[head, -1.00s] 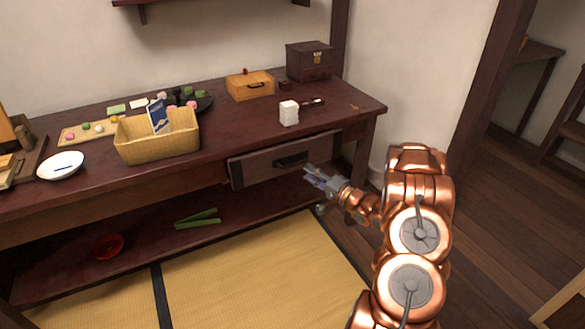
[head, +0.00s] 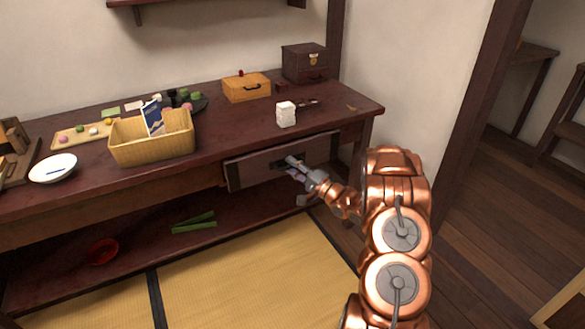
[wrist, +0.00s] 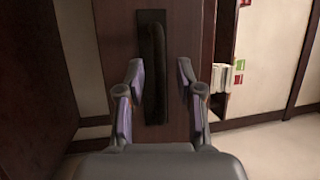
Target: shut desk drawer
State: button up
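The desk drawer (head: 246,170) is a brown wooden front under the right part of the dark red desk (head: 215,125). My gripper (head: 291,166) is at the drawer front by the handle. In the wrist view my gripper (wrist: 159,80) has its fingers apart, one on each side of the handle, with nothing gripped. Whether the fingertips touch the drawer face cannot be told.
A woven basket (head: 150,150), a white stack (head: 286,114), a wooden box (head: 246,88) and a white plate (head: 53,168) stand on the desk. Green sticks (head: 194,222) and a red dish (head: 102,252) lie on the lower shelf. Tatami (head: 245,265) is clear in front.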

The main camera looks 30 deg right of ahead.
jog(key=shift+w, duration=0.1)
grip_shut()
dwell(0.7)
